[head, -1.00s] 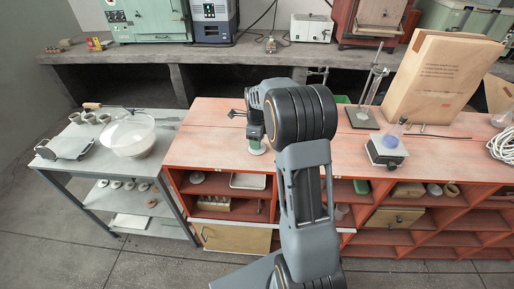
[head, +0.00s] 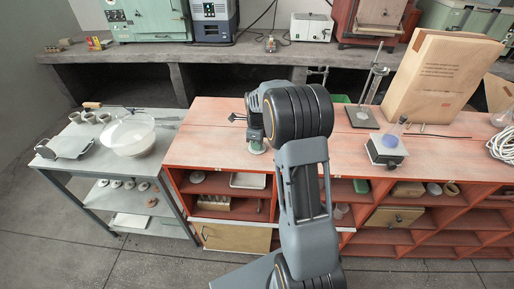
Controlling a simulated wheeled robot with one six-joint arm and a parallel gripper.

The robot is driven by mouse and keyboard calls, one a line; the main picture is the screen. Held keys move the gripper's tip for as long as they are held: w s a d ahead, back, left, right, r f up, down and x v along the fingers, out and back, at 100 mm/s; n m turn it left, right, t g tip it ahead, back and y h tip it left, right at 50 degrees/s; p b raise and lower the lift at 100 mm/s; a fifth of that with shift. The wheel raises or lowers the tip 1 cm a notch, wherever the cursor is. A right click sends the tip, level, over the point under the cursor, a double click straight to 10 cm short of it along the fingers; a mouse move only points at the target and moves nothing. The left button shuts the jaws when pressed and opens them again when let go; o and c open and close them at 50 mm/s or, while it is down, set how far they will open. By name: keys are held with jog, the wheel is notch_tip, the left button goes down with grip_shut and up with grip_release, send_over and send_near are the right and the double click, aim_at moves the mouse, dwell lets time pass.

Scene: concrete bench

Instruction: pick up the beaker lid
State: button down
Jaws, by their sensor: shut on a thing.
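My gripper (head: 256,139) points down over the red bench top, left of the middle, and is partly hidden by my own arm. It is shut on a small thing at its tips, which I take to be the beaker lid. A small pale and green round piece (head: 257,150) shows right below the fingers. The lid's outline is too small and too covered to make out, and I cannot tell whether it is clear of what is below.
A grey cart (head: 62,170) on the left carries a large clear bowl (head: 130,136). The red bench top (head: 205,140) left of my gripper is clear.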

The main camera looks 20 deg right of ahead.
jog(key=shift+r, duration=0.45)
notch_tip(320, 180, up, 2)
jog(key=shift+r, duration=0.1)
jog(key=s+a+r, duration=0.2)
jog(key=s+r, duration=0.4)
jog(key=s+a+r, duration=0.2)
jog(key=s+r, duration=0.5)
jog(key=shift+a+p, duration=0.3)
jog(key=shift+p, duration=0.1)
